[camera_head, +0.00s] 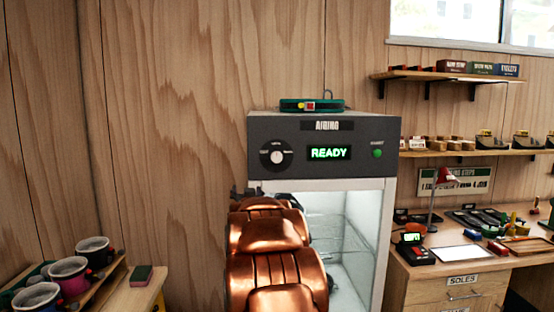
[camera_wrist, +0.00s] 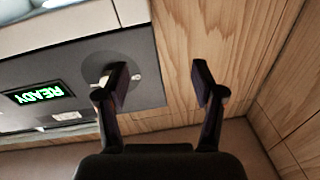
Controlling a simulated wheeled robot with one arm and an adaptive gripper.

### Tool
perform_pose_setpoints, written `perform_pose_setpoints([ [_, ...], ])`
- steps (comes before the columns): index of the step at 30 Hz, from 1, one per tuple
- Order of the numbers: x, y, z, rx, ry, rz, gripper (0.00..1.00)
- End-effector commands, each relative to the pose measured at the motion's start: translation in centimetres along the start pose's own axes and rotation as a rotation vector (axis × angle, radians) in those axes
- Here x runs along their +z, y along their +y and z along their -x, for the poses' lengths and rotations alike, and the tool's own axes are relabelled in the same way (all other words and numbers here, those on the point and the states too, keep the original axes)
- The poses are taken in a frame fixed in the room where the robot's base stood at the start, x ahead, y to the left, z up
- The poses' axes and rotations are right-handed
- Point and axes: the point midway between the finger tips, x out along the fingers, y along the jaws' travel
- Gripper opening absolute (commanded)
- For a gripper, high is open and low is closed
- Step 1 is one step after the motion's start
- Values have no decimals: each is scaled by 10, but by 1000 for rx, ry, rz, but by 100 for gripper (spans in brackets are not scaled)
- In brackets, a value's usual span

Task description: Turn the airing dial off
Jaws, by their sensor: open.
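The airing cabinet's dark panel (camera_head: 340,165) carries a round black dial (camera_head: 277,156) with a pale knob that stands about upright. The dial's labels are too small to read surely. A green READY display (camera_head: 328,153) is lit beside it. In the wrist view, which is upside down, my gripper (camera_wrist: 160,83) is open and empty in front of the panel's edge. One finger overlaps the dial (camera_wrist: 97,72) and hides part of its knob; the other finger is over the wood wall. Contact cannot be told. In the head view my arm hides most of the gripper.
A green button (camera_head: 377,153) sits right of the display. A green item (camera_head: 312,105) lies on the cabinet top. The cabinet's lit interior (camera_head: 355,235) is below the panel. A workbench (camera_head: 480,250) with tools stands right; several mugs (camera_head: 68,275) stand left.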

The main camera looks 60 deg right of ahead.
Motion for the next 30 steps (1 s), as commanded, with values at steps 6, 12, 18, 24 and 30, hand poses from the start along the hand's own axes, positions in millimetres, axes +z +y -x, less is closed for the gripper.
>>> perform_pose_setpoints([
  [6, -47, 75, -23, 77, 242, 7, 68],
  [12, -61, 97, -26, 97, 318, 13, 68],
  [18, -65, 98, -33, 97, 320, 14, 68],
  [24, -72, 99, -50, 96, 321, 14, 68],
  [30, -80, 100, -70, 95, 322, 15, 68],
])
